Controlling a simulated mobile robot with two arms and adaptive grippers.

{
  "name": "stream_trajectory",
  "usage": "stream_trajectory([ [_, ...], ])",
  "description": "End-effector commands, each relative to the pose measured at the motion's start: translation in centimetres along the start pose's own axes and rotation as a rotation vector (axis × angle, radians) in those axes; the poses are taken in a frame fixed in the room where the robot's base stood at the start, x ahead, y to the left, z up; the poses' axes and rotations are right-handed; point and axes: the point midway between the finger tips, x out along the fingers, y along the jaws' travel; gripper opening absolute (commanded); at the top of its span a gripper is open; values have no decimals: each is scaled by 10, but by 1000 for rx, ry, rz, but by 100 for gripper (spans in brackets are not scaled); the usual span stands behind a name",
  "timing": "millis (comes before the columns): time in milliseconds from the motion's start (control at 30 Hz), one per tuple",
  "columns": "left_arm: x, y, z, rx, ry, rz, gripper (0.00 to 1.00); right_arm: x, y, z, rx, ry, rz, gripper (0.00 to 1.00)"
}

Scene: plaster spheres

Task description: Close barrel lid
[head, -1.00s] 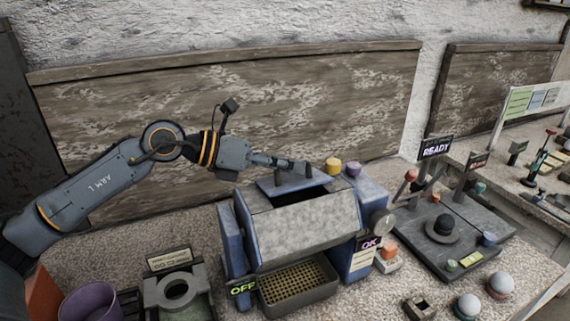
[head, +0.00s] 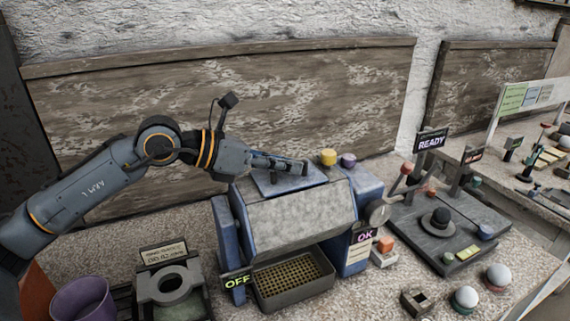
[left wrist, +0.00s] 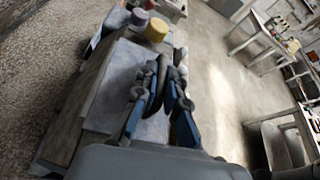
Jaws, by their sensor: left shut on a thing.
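The barrel (head: 300,218) is a grey, flat-sided drum held in a blue frame in the middle of the head view. Its blue-grey lid (head: 268,188) lies over the top, and no dark opening shows there. My left gripper (head: 300,168) reaches in from the left and is shut on the lid's handle. In the left wrist view the gripper's fingers (left wrist: 160,88) close around the dark upright handle (left wrist: 162,72) above the pale lid. The fingers partly hide the handle. My right gripper is not in view.
Yellow (head: 328,157) and purple (head: 348,160) knobs stand behind the lid. A perforated tray (head: 292,282) sits below the barrel. An "OK" sign (head: 365,237) and orange button (head: 386,243) are at right. A platform with a "READY" sign (head: 432,141) stands farther right.

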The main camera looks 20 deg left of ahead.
Motion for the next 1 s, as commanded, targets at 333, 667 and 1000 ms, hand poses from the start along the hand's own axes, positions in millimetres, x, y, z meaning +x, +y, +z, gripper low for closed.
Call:
stream_trajectory([
  [333,0,1,-1,-2,2,1,34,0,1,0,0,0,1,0],
  [667,-18,2,-2,-3,5,5,34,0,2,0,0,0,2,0],
  [1000,-65,1,-2,1,11,3,34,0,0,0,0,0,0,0],
])
